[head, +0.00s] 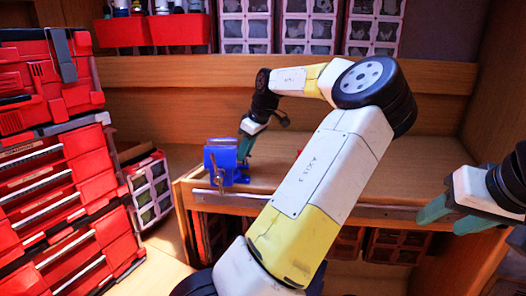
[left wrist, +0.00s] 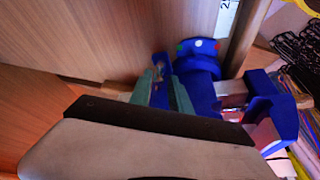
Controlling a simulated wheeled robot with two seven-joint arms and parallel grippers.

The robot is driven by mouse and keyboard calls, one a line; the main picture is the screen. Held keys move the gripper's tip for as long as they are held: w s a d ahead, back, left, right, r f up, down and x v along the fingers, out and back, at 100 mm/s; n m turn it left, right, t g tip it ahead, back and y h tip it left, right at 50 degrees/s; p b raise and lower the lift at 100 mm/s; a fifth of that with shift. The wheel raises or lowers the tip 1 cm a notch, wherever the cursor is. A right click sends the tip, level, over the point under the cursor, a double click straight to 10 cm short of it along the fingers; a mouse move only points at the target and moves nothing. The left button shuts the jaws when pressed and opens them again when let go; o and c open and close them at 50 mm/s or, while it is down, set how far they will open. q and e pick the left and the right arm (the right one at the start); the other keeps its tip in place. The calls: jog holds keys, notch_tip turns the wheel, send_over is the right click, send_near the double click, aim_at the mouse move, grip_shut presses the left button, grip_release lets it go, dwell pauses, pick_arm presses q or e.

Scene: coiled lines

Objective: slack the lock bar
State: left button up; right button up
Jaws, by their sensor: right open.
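A blue vise (head: 222,158) stands at the front left corner of the wooden bench, with a thin handle at its front. It also shows in the left wrist view (left wrist: 203,88). My left gripper (head: 245,150) points down at the vise's right side. In the left wrist view its green fingers (left wrist: 164,88) are apart beside the blue body, with a small metallic piece, perhaps the lock bar (left wrist: 159,68), between them. Whether they grip it is unclear. My right gripper (head: 452,214) is open and empty at the right, in front of the bench and away from the vise.
Red tool chests with drawers (head: 70,190) stand at the left. The bench top (head: 290,176) right of the vise looks mostly clear, though my left arm hides part of it. Red bins (head: 180,30) line the back shelf. Dark coils and coloured lines (left wrist: 298,60) lie near the vise.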

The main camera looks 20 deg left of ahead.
pick_arm(q)
jog(key=v, duration=0.8)
jog(key=shift+a, duration=0.1)
dwell(0.4)
